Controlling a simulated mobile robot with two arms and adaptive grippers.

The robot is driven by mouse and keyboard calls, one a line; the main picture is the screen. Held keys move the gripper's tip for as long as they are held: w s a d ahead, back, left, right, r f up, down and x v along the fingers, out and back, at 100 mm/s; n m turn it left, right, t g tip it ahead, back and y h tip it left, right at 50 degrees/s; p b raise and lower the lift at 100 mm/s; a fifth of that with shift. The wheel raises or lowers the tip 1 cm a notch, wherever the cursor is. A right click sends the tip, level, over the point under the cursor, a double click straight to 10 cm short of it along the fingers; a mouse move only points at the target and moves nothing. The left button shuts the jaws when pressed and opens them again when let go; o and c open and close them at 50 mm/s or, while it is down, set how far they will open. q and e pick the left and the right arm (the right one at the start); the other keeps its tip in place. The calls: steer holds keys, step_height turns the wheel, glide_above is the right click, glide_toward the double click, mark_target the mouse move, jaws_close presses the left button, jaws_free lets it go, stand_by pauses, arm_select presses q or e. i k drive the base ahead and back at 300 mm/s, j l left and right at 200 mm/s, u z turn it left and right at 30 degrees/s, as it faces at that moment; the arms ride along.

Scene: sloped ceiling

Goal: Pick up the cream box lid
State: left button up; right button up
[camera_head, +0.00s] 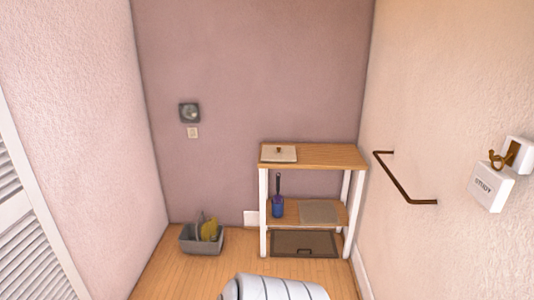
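A flat cream lid (268,155) with a small brown knob lies on the left part of the wooden top board of a shelf unit (335,155). I cannot tell whether a box is under it. Neither of my grippers shows in the head view, and nothing is touching the lid.
The lower shelf holds a blue container (277,208) with a dark handle and a grey-brown flat item (319,212). A dark tray (303,243) lies beneath. A grey basket (202,246) stands on the floor left. A brown rail (405,188) juts from the right wall near white boxes (490,188).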

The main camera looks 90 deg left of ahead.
mark_target(269, 154)
steer(key=u, duration=2.7)
steer(key=i+l+u, duration=0.2)
steer(key=i, duration=0.35)
steer(key=i+u, duration=0.2)
steer(key=i, duration=0.35)
